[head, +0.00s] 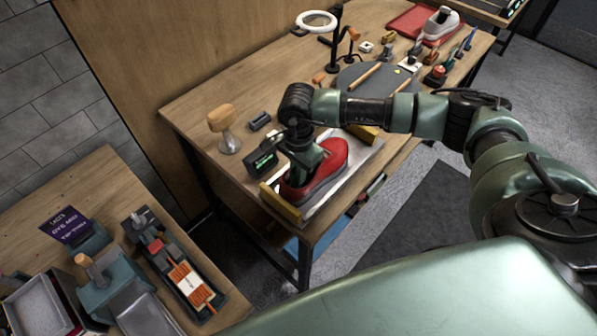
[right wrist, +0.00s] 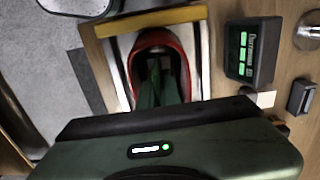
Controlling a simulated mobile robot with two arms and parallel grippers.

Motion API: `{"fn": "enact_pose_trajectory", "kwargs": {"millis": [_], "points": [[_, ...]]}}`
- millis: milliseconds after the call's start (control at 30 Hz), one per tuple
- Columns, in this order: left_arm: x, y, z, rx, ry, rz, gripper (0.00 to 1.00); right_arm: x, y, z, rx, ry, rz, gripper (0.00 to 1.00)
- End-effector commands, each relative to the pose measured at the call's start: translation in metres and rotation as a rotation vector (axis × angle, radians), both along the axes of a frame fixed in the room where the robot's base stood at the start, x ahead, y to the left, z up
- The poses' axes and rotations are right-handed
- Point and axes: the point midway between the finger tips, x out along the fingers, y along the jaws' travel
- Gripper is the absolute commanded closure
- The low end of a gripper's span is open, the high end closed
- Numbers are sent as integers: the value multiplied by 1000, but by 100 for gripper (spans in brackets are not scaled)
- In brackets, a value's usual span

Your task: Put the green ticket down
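My right gripper (head: 304,163) reaches down into the opening of a red sneaker (head: 325,170) on the workbench. In the right wrist view its dark green fingers (right wrist: 158,88) are close together inside the red collar (right wrist: 133,70). A thin, brighter green sliver shows at the fingertips. It is too small to tell whether this is the green ticket, or whether the fingers grip it. I see no other clear green ticket. My left gripper is not in view.
The sneaker stands on a pale tray between yellow bars (head: 279,203). A small black display with green text (head: 262,162) and a wooden-handled tool (head: 222,120) are close by. A ring lamp (head: 317,21) and several tools fill the far end. A second table (head: 110,180) is at lower left.

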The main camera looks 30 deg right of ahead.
Motion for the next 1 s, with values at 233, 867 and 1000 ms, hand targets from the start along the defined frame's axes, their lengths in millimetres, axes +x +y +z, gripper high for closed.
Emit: {"fn": "enact_pose_trajectory", "kwargs": {"millis": [233,867,1000], "points": [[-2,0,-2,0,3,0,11,0,0,-1,0,0,0,87],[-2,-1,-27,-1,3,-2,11,2,0,57,1,-6,0,87],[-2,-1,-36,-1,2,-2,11,2,0,86,1,-6,1,87]]}}
